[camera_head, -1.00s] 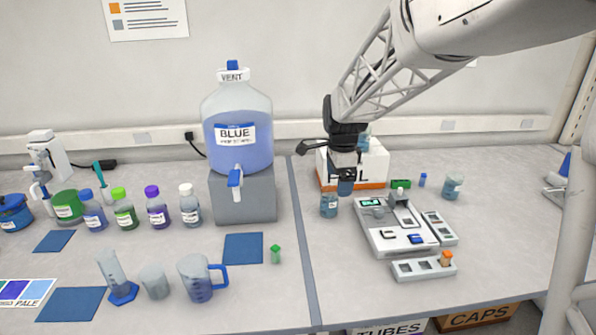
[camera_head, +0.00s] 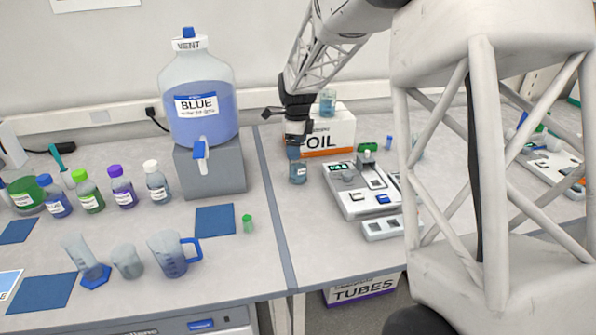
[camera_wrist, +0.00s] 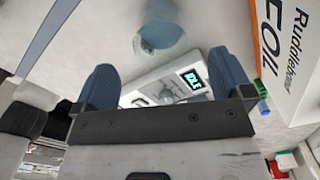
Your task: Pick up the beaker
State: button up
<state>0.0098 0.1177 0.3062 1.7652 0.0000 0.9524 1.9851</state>
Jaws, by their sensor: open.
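A small clear beaker with blue liquid (camera_head: 298,173) stands upright on the bench, left of the analyser and in front of the FOIL box. My gripper (camera_head: 294,153) is just above or behind it in the head view, fingers pointing down. In the wrist view the beaker (camera_wrist: 161,30) is at the top centre, beyond the two blue fingers. My gripper (camera_wrist: 166,72) is open and empty there, with a gap to the beaker. A similar beaker (camera_head: 327,103) stands on the FOIL box, and an empty-looking one (camera_head: 126,262) is at the front left.
The FOIL box (camera_head: 330,132) is close behind my gripper. The analyser (camera_head: 358,200) lies just right of the beaker. A large BLUE carboy (camera_head: 205,125), several capped bottles and a blue-handled jug (camera_head: 170,258) are left. The bench in front of the beaker is clear.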

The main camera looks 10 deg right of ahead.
aim_at(298, 165)
jog(key=shift+f, duration=1.3)
jog(key=shift+d+f, duration=0.15)
jog(key=shift+f, duration=2.45)
jog(key=c, duration=1.1)
